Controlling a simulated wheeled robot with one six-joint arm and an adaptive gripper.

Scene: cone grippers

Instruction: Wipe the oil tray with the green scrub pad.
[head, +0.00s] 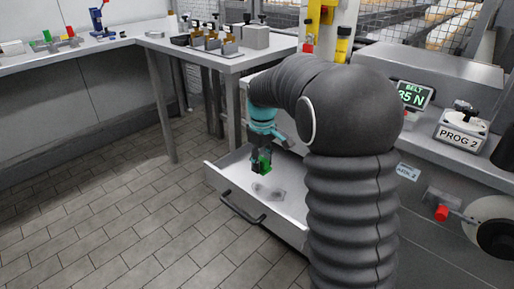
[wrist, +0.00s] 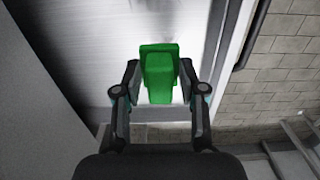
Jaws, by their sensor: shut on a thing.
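The green scrub pad (wrist: 160,75) is held between the two fingers of my gripper (wrist: 158,88) in the wrist view. In the head view the pad (head: 265,160) shows as a small green block at my gripper (head: 261,163). The oil tray (head: 226,177) is a pale metal drawer-like tray, pulled out, with a dark front handle. A grey smear (head: 268,192) lies on its floor near the pad. The gripper is over the tray; whether the pad touches the floor I cannot tell. My arm hides the tray's right part.
A work table (head: 215,55) with several small fixtures stands behind on the left. A machine with a belt display (head: 413,96) and a red knob (head: 441,213) is on the right. The tray handle (head: 243,208) juts out in front. The tiled floor (head: 130,215) at left is clear.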

